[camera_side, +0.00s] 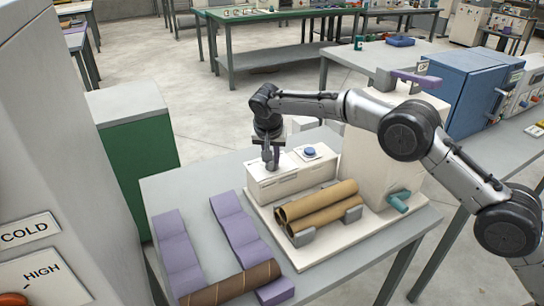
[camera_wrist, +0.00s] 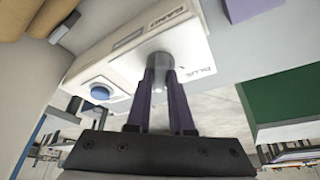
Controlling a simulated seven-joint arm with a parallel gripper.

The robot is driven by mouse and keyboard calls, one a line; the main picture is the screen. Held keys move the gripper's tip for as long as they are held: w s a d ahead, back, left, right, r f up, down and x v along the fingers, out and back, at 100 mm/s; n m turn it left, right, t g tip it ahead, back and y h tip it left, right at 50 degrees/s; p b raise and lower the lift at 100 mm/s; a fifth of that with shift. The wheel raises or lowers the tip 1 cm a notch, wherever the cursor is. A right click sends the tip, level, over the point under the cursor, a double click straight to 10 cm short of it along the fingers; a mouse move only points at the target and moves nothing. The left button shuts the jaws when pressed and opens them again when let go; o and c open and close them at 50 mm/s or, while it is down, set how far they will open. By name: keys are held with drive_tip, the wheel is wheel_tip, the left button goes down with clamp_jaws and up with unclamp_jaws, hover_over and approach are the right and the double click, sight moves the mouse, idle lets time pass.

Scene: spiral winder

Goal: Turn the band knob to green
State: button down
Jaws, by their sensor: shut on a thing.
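My gripper (camera_side: 270,163) points down onto the white control box (camera_side: 283,184) on the table. In the wrist view the two dark fingers (camera_wrist: 160,78) are closed around the band knob (camera_wrist: 160,60), a small round grey knob on the box's top. The fingers cover most of it, and I cannot see where its pointer aims. Beside the knob are a printed BAND label (camera_wrist: 170,27) and a BLUE label (camera_wrist: 200,70). A green marking is not readable in either view.
A blue button (camera_side: 310,152) sits on the same box. Purple blocks (camera_side: 235,228) and a striped tube (camera_side: 230,284) lie at the front left.

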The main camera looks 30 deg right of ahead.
drive_tip(key=shift+m, duration=0.5)
drive_tip(key=c, duration=0.8)
unclamp_jaws()
drive_tip(key=v, duration=1.4)
drive_tip(key=shift+w, duration=0.2)
